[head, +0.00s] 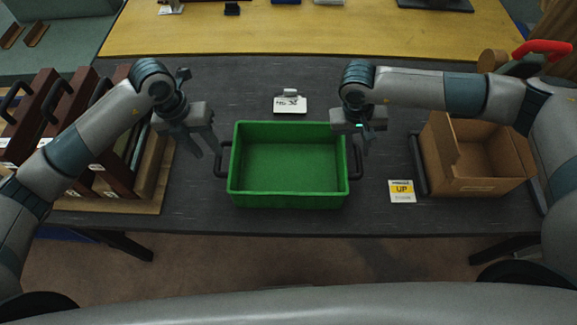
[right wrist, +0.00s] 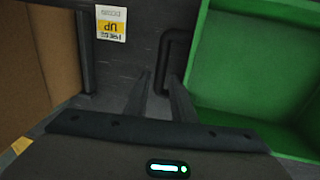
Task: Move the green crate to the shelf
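The green crate (head: 290,200) sits upright and empty on the dark table, with a dark handle on each side. Its right wall and right handle (right wrist: 172,35) also show in the right wrist view. My left gripper (head: 208,153) is open just left of and above the left handle (head: 222,162). My right gripper (head: 362,152) is over the right handle. In the right wrist view its two fingers (right wrist: 160,77) are apart, with the handle bar seen between their tips. Contact with the handle cannot be told. No shelf can be clearly identified.
A cardboard box (head: 475,184) stands on the table at the right, with a yellow-and-white label (head: 402,191) beside it. Dark red binder-like cases (head: 62,110) stand at the left. A white sign (head: 290,104) lies behind the crate. A yellow-topped table (head: 280,35) is further back.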

